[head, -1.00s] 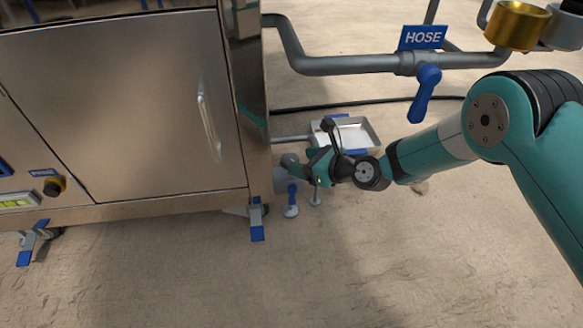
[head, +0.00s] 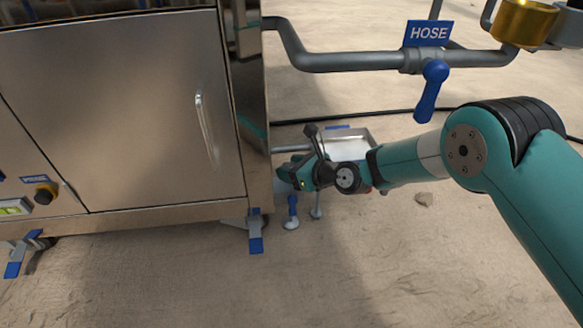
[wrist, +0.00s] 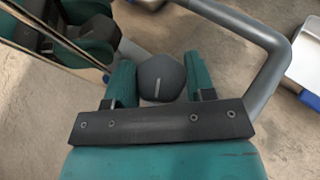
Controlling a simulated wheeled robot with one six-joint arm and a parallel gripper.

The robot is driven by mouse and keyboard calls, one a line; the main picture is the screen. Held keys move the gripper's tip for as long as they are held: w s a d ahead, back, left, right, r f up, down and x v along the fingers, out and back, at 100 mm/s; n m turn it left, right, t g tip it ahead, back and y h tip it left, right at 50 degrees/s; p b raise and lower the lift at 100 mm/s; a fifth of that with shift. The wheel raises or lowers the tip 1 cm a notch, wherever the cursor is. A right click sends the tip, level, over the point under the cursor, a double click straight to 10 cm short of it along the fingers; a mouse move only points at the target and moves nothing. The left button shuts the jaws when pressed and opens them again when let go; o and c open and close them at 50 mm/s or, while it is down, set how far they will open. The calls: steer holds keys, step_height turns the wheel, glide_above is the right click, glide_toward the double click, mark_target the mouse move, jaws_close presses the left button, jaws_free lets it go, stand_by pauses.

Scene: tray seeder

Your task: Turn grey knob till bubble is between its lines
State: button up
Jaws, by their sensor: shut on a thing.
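The grey knob (wrist: 161,77) is a faceted dark grey piece with a pale line on its face, low beside the steel cabinet. My gripper (wrist: 163,80) is shut on it, with one teal finger on each side. In the head view my gripper (head: 289,176) is at the cabinet's lower right corner and largely hides the knob. The level vial (head: 13,208), yellow-green, is at the left edge of the head view on the cabinet's front. It is too small there to tell where its bubble stands against the lines.
The steel cabinet (head: 130,110) fills the left. A grey pipe (head: 350,62) with a blue-handled valve under the HOSE sign (head: 428,33) runs behind. A metal tray (head: 352,147) lies on the floor behind my wrist. Blue-and-grey feet (head: 255,230) stand below the cabinet. The floor in front is clear.

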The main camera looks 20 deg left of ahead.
steer(key=shift+g, duration=0.3)
steer(key=n+g+b, duration=0.2)
steer(key=shift+w+f+n+g, duration=0.15)
steer(key=shift+f+n+g, duration=0.1)
steer(key=shift+n+g, duration=0.15)
steer(key=n+g+b, duration=0.2)
steer(key=b, duration=0.1)
steer(key=shift+g, duration=0.3)
steer(key=shift+r+n+g+b, duration=0.25)
steer(key=shift+n+g+b, duration=0.25)
steer(key=shift+b, duration=0.45)
steer(key=o, duration=0.6)
steer(key=shift+o, duration=0.2)
